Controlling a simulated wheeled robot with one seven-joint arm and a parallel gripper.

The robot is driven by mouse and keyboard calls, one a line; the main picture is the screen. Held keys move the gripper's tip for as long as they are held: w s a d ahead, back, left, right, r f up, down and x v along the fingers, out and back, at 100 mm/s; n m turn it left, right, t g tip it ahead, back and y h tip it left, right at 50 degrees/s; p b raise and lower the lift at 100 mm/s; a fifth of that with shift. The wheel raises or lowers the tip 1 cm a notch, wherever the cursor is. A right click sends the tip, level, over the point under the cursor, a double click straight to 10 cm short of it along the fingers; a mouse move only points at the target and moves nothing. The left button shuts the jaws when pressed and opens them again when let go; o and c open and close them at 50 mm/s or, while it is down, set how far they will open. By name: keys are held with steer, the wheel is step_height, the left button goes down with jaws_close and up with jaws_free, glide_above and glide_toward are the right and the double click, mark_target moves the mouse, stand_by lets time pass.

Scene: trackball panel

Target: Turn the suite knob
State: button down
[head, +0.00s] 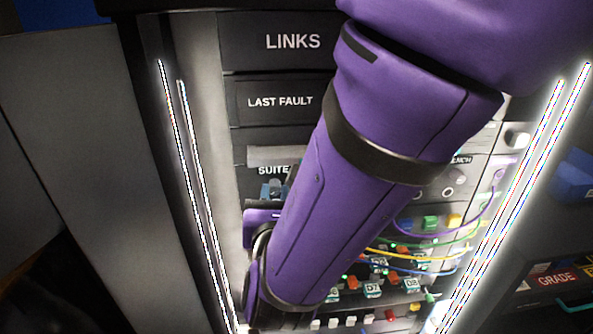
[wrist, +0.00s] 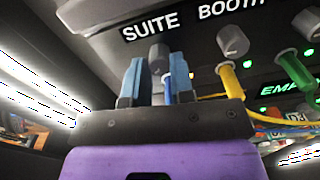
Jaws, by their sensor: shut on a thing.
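The suite knob (wrist: 157,56) is a dark grey cylinder under the white SUITE lettering in the wrist view. My gripper (wrist: 158,78) has two blue fingers, one on each side of the knob, and is shut on it. In the head view my gripper (head: 275,188) is at the panel just below the SUITE label (head: 273,170). My purple arm crosses in front of the panel there, and the knob cannot be made out in that view.
A lighter knob (wrist: 232,40) sits under the BOOTH label to the right. A yellow plug (wrist: 231,80) and a green plug (wrist: 296,70) with cables stick out near my gripper. Bright light strips (head: 190,190) flank the panel. Several small coloured switches lie lower down.

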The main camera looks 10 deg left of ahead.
steer(key=n, duration=0.5)
steer(key=shift+n, duration=0.3)
steer(key=n, duration=0.4)
steer(key=shift+n, duration=0.3)
steer(key=c, duration=1)
jaws_free()
steer(key=v, duration=1)
steer(key=shift+s+d, duration=0.2)
steer(key=shift+s, duration=0.15)
